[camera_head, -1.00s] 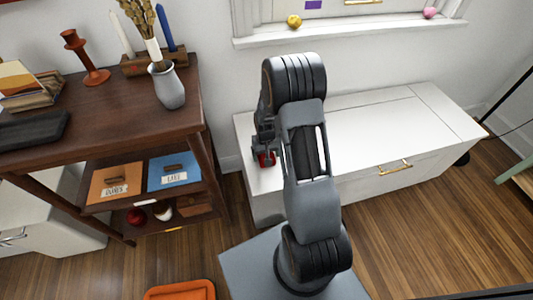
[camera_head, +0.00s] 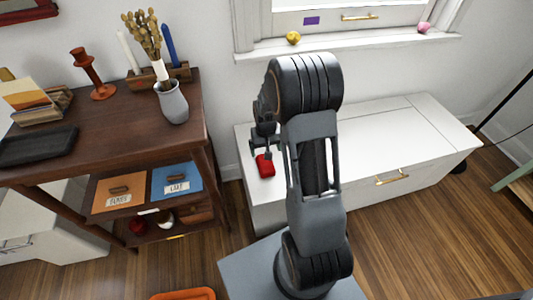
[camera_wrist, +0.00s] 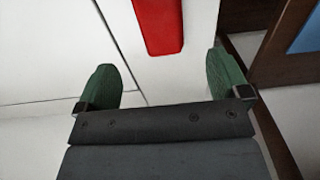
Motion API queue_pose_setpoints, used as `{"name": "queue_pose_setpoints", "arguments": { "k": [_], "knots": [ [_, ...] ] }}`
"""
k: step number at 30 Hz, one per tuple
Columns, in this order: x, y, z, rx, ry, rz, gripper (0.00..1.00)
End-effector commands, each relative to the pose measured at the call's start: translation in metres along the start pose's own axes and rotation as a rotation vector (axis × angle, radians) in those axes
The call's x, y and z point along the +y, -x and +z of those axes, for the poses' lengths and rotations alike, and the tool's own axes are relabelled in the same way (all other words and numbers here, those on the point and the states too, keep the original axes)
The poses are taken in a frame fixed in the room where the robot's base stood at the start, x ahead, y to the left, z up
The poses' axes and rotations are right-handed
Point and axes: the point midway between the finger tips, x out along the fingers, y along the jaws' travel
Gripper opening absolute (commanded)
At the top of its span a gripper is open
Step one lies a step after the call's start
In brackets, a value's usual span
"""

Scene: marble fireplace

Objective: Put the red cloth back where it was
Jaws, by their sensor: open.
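The red cloth (camera_head: 265,165) lies as a small folded strip near the left end of the white bench top. It also shows in the wrist view (camera_wrist: 158,24), at the top middle. My gripper (camera_head: 262,145) is right by the cloth in the head view. In the wrist view its two green fingertips (camera_wrist: 168,80) are spread apart, with only white surface between them. The cloth lies just beyond the fingertips and is not between them.
The white bench (camera_head: 380,140) has a clear top to the right. Left of it stands a dark wooden shelf (camera_head: 115,120) with a grey vase (camera_head: 173,103), a candle holder and two labelled drawers, orange and blue. An orange tray (camera_head: 183,295) lies on the floor. Small balls sit on the windowsill (camera_head: 360,42).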

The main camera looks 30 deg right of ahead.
Motion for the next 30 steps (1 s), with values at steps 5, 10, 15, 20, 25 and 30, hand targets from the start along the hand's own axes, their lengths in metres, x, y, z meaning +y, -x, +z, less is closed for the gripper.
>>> {"name": "queue_pose_setpoints", "arguments": {
  "k": [5,10,15,20,25,30],
  "knots": [
    [-0.001,0.020,0.000,0.003,0.001,0.000,0.94],
    [-0.013,0.058,0.014,0.040,0.029,0.002,0.94],
    [-0.035,0.117,0.056,0.110,0.087,0.001,0.94],
    [-0.049,0.155,0.104,0.170,0.138,-0.003,0.94],
    [-0.056,0.174,0.144,0.221,0.177,-0.009,0.94],
    [-0.057,0.180,0.166,0.246,0.199,-0.012,0.94]
  ]
}}
